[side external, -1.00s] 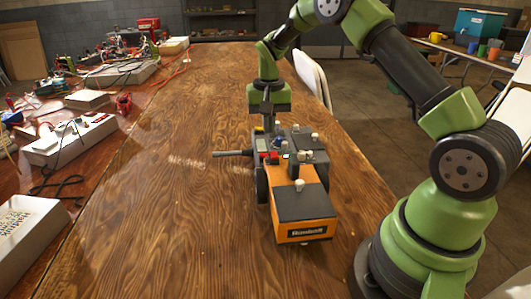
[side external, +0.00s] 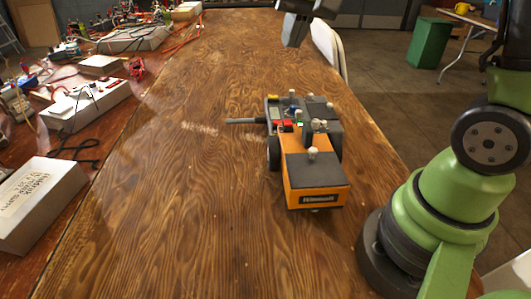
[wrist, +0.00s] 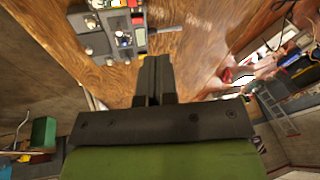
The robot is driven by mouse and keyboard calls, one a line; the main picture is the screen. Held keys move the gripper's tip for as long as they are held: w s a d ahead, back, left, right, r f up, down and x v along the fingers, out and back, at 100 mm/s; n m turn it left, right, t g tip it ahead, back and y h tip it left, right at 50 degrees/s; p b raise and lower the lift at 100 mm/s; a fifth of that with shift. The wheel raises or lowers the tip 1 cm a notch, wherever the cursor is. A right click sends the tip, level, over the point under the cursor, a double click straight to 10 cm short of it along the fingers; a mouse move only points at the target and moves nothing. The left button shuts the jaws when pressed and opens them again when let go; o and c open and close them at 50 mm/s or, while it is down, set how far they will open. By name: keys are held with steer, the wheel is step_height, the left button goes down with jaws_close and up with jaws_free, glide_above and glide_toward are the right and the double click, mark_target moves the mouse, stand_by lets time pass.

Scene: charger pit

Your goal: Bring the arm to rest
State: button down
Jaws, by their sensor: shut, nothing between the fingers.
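My gripper (side external: 294,30) is raised well above the wooden table at the top of the side external view; only its dark lower end shows there. In the wrist view my gripper (wrist: 154,62) points up the picture, its two dark fingers together with nothing between them. An orange and black wheeled device (side external: 310,165) with several pale knobs and a dark rod stands on the table, apart from my gripper. It also shows at the upper left of the wrist view, where its knobbed panel (wrist: 100,32) is cut by the edge.
The wooden table (side external: 190,220) is mostly bare around the device. Cluttered electronics and white boxes (side external: 85,105) line the left side, with a lettered white box (side external: 38,200) nearest. A green bin (side external: 430,42) stands on the floor at the back right.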

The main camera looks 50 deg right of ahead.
steer(key=s+a+r+n+t, duration=0.1)
steer(key=s+a+t, duration=0.1)
steer(key=s, duration=0.6)
steer(key=s+a+r+n+t+y, duration=0.1)
steer(key=s+a, duration=0.3)
steer(key=s, duration=0.3)
steer(key=shift+s+a+r+n+t+y, duration=0.2)
steer(key=shift+s+r+n+t+y, duration=0.1)
steer(key=shift+s+r+n+t, duration=0.1)
